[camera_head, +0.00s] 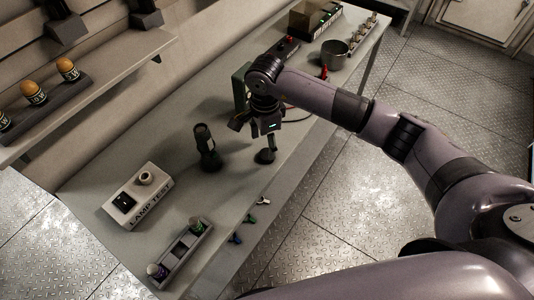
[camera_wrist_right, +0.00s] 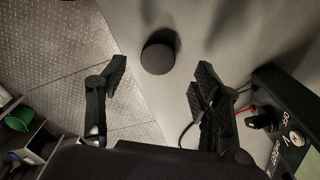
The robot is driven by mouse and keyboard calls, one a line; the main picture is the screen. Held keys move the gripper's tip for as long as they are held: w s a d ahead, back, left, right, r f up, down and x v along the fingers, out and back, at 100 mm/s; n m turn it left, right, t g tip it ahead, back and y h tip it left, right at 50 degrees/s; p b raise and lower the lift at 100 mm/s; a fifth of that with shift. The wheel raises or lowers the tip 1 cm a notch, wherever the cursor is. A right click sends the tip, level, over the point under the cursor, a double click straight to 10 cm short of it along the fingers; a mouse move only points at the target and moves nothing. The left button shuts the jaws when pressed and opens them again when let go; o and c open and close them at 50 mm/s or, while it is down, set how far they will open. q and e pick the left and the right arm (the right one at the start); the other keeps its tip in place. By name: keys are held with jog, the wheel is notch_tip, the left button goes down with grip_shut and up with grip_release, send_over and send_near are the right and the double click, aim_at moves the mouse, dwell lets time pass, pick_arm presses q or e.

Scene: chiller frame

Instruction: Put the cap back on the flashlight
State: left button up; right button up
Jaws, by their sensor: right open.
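The dark flashlight (camera_head: 207,150) stands upright on the grey workbench, left of my right gripper. A small dark round piece, which looks like the cap (camera_head: 265,156), lies on the bench right of the flashlight. In the right wrist view the cap (camera_wrist_right: 160,57) shows as a dark disc just beyond the gap between the fingertips. My right gripper (camera_head: 256,134) points down above the cap; its fingers are spread and empty. In the wrist view the open gripper (camera_wrist_right: 162,75) has a finger on either side of that gap. My left gripper is not in view.
A lamp test box (camera_head: 150,212) and a battery tray (camera_head: 192,252) stand at the near left. Several small coloured pieces (camera_head: 236,238) lie by the front edge. A green device (camera_head: 240,82), a metal pot (camera_head: 335,56) and a bin (camera_head: 312,20) are farther back.

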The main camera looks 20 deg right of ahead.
aim_at(266, 154)
jog(key=shift+s+f, duration=0.1)
jog(key=shift+f, duration=0.1)
notch_tip(266, 154, down, 4)
jog(key=shift+r+p, duration=0.2)
jog(key=shift+p, duration=1.05)
jog(key=shift+f, duration=0.6)
jog(key=shift+c, duration=0.2)
jog(key=c, duration=1)
jog(key=shift+r+b, duration=2.45)
jog(key=shift+r, duration=7.6)
